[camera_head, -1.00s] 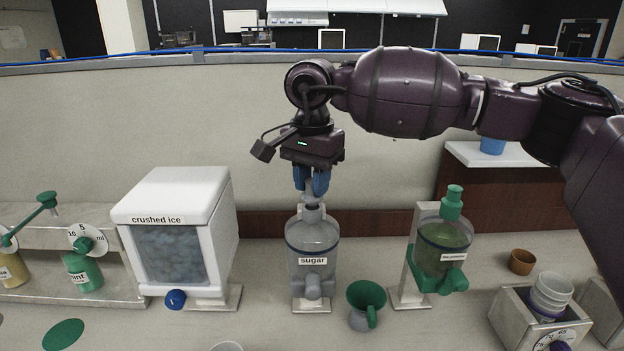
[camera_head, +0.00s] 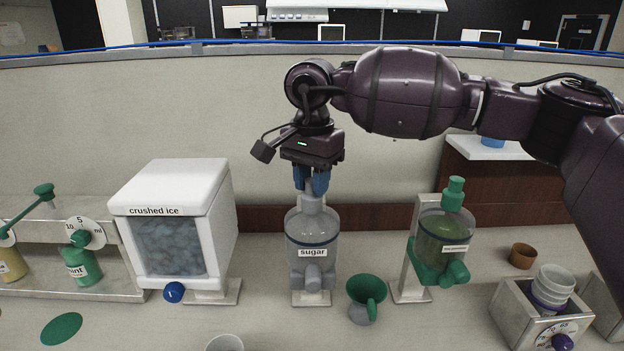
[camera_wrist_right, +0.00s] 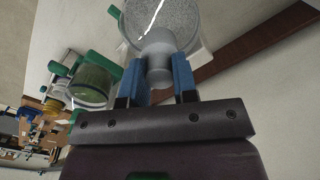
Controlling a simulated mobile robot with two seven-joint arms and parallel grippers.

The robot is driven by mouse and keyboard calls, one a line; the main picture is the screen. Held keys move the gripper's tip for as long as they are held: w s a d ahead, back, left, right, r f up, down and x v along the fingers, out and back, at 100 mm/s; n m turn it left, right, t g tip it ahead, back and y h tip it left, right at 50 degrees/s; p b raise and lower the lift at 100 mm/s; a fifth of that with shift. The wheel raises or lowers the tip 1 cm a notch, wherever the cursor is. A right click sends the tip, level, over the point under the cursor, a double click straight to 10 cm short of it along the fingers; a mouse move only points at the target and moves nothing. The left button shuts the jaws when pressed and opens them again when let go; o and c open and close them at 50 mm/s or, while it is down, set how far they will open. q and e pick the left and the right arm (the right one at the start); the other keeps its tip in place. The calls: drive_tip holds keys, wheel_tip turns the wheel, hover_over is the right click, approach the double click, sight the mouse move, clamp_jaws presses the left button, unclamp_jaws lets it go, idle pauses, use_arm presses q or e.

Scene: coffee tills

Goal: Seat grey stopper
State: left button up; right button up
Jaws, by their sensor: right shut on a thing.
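The grey stopper (camera_head: 311,198) is at the top of the sugar dispenser (camera_head: 312,234), a clear round container with a grey tap and a "sugar" label. My right gripper (camera_head: 312,190) points down above it with its blue fingers shut on the stopper's upper part. In the right wrist view the stopper (camera_wrist_right: 160,74) is between the two blue fingertips and lines up with the dispenser's neck. The stopper's lower end appears to touch the neck; I cannot tell how deep it sits. My left gripper is not in view.
A crushed ice box (camera_head: 172,230) stands to the left. A green-lidded dispenser (camera_head: 441,245) stands to the right. A green funnel (camera_head: 366,290) sits in front, between them. Stacked cups (camera_head: 552,287) stand at the lower right. The wall is close behind.

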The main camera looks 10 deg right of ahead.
drive_tip(key=o, duration=1)
wheel_tip(320, 180, up, 11)
drive_tip(key=shift+b, duration=0.45)
drive_tip(key=shift+f, duration=0.15)
